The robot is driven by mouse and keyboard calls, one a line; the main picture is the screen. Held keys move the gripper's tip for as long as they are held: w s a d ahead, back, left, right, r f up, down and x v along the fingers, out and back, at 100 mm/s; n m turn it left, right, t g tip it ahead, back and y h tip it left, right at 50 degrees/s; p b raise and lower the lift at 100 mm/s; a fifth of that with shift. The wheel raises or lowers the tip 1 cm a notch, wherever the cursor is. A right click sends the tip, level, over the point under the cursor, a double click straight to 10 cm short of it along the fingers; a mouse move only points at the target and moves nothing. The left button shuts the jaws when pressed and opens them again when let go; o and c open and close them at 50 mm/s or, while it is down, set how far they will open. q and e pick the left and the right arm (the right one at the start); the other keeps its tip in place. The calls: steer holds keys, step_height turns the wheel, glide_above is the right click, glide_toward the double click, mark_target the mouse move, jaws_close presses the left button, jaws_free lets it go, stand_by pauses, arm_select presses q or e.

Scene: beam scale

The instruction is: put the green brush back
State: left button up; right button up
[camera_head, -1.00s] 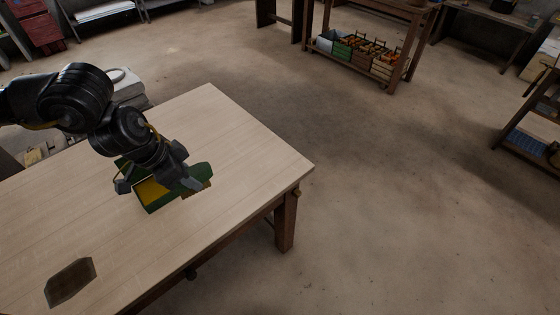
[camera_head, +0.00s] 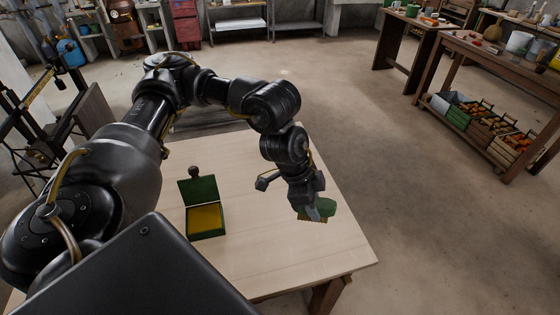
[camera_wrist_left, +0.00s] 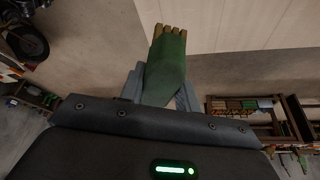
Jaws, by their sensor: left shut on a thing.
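The green brush (camera_head: 326,206) is in my left gripper (camera_head: 311,208), over the right part of the wooden table (camera_head: 270,262). The left wrist view shows the brush (camera_wrist_left: 166,72) between the gripper's fingers (camera_wrist_left: 160,92), with its tan bristles at the far end. An open green case (camera_head: 206,236) with a yellow inside stands on the table to the left of the gripper, its lid tilted up at the back. My right gripper is not in view.
A small dark knob-like thing (camera_head: 194,172) stands just behind the case lid. The table between the case and the brush is clear. Crates of goods (camera_head: 482,130) sit under a bench across the floor at right.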

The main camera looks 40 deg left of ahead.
arm_select(q)
steer(key=s+a+f+m+g+p, duration=0.1)
steer(key=s+a+f+m+p, duration=0.15)
steer(key=s, duration=0.65)
steer(key=s+a+f+m+p, duration=0.2)
steer(key=s+a+f+p, duration=0.15)
steer(key=s, duration=0.45)
steer(key=shift+h, duration=0.4)
steer(key=w+f, duration=0.3)
steer(key=w, duration=0.1)
steer(key=w+a+f+b, duration=0.1)
steer(key=w+f, duration=0.2)
steer(key=w, duration=0.1)
steer(key=w+a+f, duration=0.1)
steer(key=w+f, duration=0.2)
steer(key=w, duration=0.1)
steer(key=shift+w+a+f+b, duration=0.2)
steer(key=shift+w+f+b, duration=0.1)
steer(key=shift+w, duration=0.1)
steer(key=shift+w+a+f, duration=0.1)
steer(key=shift+w+f, duration=0.35)
steer(key=shift+f, duration=0.2)
step_height(320, 180, down, 2)
steer(key=shift+f+p, duration=0.1)
steer(key=shift+p, duration=0.45)
steer(key=shift+f, duration=0.3)
steer(key=shift+f, duration=0.15)
